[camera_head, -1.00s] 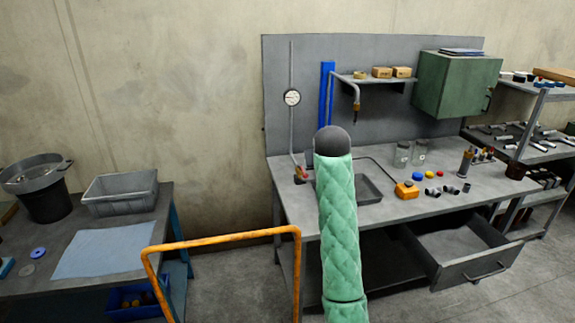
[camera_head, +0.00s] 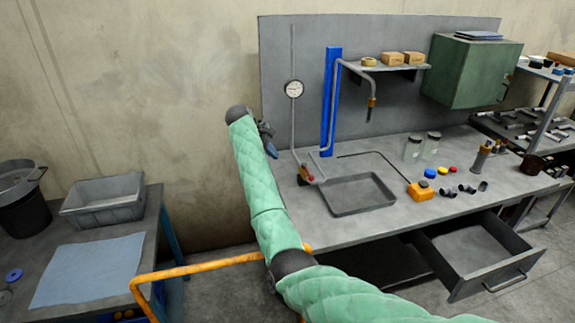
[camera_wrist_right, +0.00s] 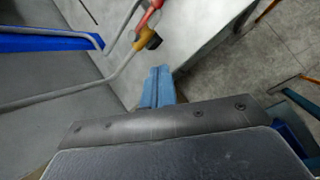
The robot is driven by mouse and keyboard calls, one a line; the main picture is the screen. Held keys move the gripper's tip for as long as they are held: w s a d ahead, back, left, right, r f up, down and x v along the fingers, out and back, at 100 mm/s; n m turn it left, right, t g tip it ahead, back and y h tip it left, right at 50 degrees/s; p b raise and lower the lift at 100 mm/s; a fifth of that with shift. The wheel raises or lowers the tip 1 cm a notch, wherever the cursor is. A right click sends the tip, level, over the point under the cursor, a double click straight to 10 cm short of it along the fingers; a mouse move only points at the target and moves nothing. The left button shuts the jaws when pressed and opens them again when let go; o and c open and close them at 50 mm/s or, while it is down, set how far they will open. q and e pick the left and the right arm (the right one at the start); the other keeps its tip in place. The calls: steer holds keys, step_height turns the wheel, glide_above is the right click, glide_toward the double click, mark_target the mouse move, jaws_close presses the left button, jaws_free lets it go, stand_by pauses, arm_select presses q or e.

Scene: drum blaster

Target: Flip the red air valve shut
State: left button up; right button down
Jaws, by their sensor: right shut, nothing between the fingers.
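The red air valve (camera_head: 307,174) sits low on the grey pipe at the left end of the workbench, below the round gauge (camera_head: 294,89). In the right wrist view its red lever (camera_wrist_right: 145,20) shows at the top edge, partly cut off, beside an orange-yellow body. My right gripper (camera_head: 272,150) is up and to the left of the valve in the head view, apart from it. Its blue fingers (camera_wrist_right: 158,74) are shut and empty, pointing toward the valve area in the wrist view. My left gripper is not in view.
A blue post (camera_head: 331,100) and a shallow grey tray (camera_head: 357,211) are right of the valve. An orange block (camera_head: 421,191) and jars stand farther right. A drawer (camera_head: 490,275) hangs open. An orange rail (camera_head: 205,266) is in front. A side table holds a grey bin (camera_head: 104,209).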

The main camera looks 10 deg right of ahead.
mark_target(308, 172)
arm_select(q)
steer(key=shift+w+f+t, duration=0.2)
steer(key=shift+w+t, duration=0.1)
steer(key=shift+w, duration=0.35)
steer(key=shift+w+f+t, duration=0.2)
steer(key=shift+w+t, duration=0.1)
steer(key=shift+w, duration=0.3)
arm_select(e)
steer(key=shift+s+d+f+n+g+h, duration=0.1)
steer(key=shift+f+n+g+h, duration=0.1)
steer(key=shift+n, duration=0.95)
steer(key=shift+w+f+n+g+h, duration=0.1)
steer(key=shift+n+g+h, duration=0.1)
steer(key=shift+n, duration=1)
steer(key=shift+s+d+f+n+g+h, duration=0.1)
steer(key=shift+f+n+g, duration=0.1)
steer(key=shift+n, duration=0.95)
steer(key=shift+s+r, duration=0.1)
steer(key=shift+r, duration=0.05)
